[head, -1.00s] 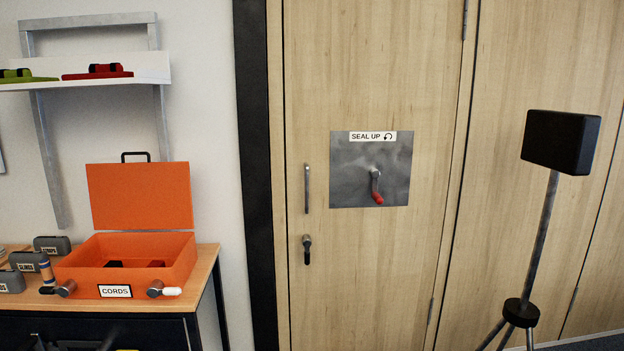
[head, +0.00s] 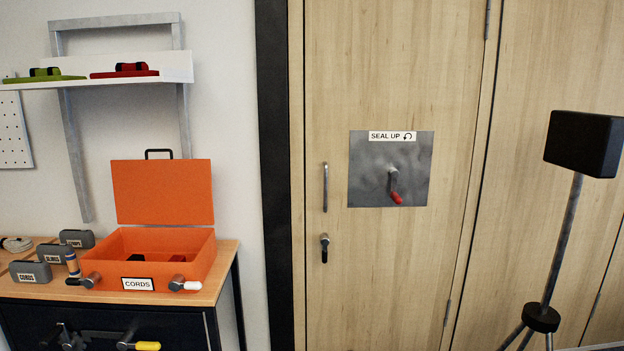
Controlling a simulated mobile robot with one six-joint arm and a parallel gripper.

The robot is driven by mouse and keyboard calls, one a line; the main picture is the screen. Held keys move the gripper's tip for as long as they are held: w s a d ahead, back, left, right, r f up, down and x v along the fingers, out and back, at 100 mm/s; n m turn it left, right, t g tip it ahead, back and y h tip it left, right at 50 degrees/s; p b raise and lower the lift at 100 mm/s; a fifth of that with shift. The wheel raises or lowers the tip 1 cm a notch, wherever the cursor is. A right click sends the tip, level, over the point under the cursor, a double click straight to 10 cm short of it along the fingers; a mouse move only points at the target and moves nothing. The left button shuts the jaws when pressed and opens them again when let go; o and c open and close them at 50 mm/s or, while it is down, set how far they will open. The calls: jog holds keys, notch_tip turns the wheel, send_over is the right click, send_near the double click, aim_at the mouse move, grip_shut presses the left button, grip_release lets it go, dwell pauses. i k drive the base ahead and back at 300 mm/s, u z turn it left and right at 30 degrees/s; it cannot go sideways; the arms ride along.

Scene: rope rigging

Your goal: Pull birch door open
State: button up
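The birch door (head: 400,280) stands in the middle of the head view, and it looks closed in its frame. A vertical metal pull handle (head: 325,187) is on its left side. A small dark lever or latch (head: 324,248) sits below that handle. A grey metal plate (head: 365,185) on the door has a "SEAL UP" label (head: 392,136) with a curved arrow, and a crank with a red grip (head: 395,196) that hangs down and slightly right. Hinges show on the door's right edge. My gripper is not in view.
An open orange box labelled "CORDS" (head: 163,192) stands on a wooden-topped dark cabinet (head: 225,258) at left, beside grey cases (head: 30,272). A white shelf (head: 120,68) hangs above. A black panel on a tripod (head: 583,144) stands at right, before wooden panelling.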

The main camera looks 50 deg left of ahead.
aim_at(389, 84)
jog(key=u, duration=0.1)
jog(key=k, duration=0.2)
jog(key=u, duration=2.85)
jog(key=k, duration=0.7)
jog(key=z, duration=0.2)
jog(key=i, duration=1.3)
jog(key=z, duration=0.05)
